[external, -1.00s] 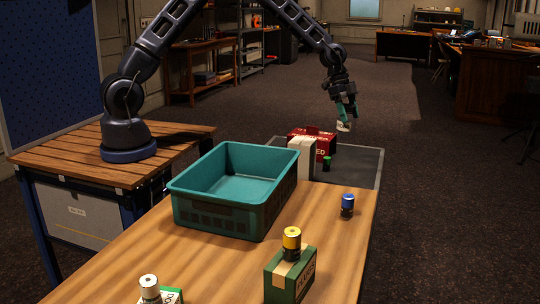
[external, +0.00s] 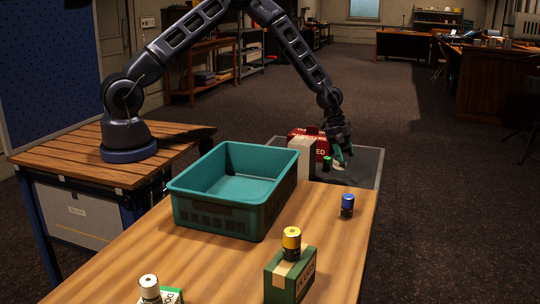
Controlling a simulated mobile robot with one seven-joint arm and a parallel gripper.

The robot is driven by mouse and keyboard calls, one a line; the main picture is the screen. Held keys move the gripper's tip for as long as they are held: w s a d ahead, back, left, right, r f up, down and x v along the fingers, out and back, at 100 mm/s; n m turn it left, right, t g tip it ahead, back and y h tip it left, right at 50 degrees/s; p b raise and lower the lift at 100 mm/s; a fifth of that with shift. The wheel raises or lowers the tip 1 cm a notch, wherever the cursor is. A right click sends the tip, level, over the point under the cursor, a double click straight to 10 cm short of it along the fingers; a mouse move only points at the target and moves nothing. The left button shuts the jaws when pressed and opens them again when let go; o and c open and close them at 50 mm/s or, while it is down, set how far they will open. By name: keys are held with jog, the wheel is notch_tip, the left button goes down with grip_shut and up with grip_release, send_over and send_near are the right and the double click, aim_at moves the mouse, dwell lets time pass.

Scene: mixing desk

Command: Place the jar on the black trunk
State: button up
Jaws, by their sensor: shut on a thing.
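My gripper (external: 341,156) is at the far end of the table, low over the black trunk (external: 368,166). It is shut on a small pale jar (external: 338,167), mostly hidden between the fingers, with only its whitish lower part showing. I cannot tell whether the held jar touches the trunk top. A small green-lidded jar (external: 327,162) stands on the trunk just left of the gripper.
A red box (external: 305,140) and a pale upright box (external: 301,157) stand left of the gripper. A teal crate (external: 235,215) sits on the wooden table (external: 200,270). Nearer are a blue-lidded jar (external: 347,206), a yellow-lidded jar (external: 291,243) on a green box, and a white-lidded jar (external: 149,288).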

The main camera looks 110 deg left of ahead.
aim_at(347, 176)
jog(key=shift+f, duration=2.3)
jog(key=shift+f, duration=0.1)
jog(key=o, duration=1.1)
jog(key=shift+c, duration=0.2)
